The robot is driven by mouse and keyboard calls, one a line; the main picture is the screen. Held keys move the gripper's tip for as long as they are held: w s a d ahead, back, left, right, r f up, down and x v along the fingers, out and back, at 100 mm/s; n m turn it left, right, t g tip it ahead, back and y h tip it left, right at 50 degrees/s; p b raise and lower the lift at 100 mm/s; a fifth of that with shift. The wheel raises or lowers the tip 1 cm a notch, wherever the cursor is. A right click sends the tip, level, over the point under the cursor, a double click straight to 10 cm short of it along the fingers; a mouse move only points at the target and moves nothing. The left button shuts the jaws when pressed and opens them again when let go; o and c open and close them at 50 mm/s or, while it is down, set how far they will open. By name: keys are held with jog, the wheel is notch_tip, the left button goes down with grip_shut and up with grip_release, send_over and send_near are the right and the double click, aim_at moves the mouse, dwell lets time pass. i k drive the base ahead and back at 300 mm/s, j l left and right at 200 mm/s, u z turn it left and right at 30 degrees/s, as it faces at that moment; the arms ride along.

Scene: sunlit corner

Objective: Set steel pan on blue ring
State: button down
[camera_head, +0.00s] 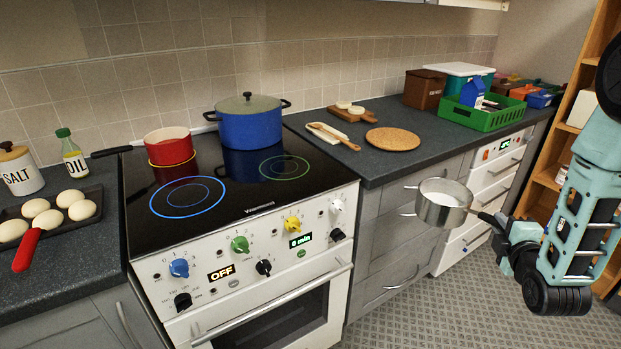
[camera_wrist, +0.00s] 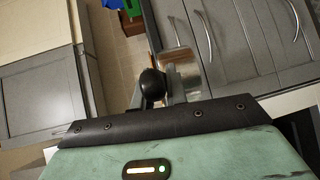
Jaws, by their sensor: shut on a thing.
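The steel pan (camera_head: 440,206) hangs in the air in front of the drawers, to the right of the stove, roughly level. My gripper (camera_head: 494,218) is shut on the pan's dark handle. In the wrist view the round black handle end (camera_wrist: 153,84) shows between my fingers, and part of the steel pan (camera_wrist: 183,72) shows beyond it. The blue ring (camera_head: 187,197) is a marked burner at the front left of the black stove top. It is bare. The pan is well to the right of it and apart from it.
A red pot (camera_head: 170,146) sits on the back left burner and a blue lidded pot (camera_head: 248,122) on the back right. A green ring (camera_head: 285,169) at the front right is bare. A cork mat (camera_head: 392,139) and a green crate (camera_head: 482,115) stand on the right counter.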

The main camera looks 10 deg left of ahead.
aim_at(195, 211)
jog(key=k+j, duration=0.2)
jog(key=j, duration=0.2)
jog(key=k+j+z, duration=0.1)
jog(key=j, duration=0.35)
jog(key=k+j+z, duration=0.1)
jog(key=k+j, duration=0.35)
jog(key=j, duration=0.3)
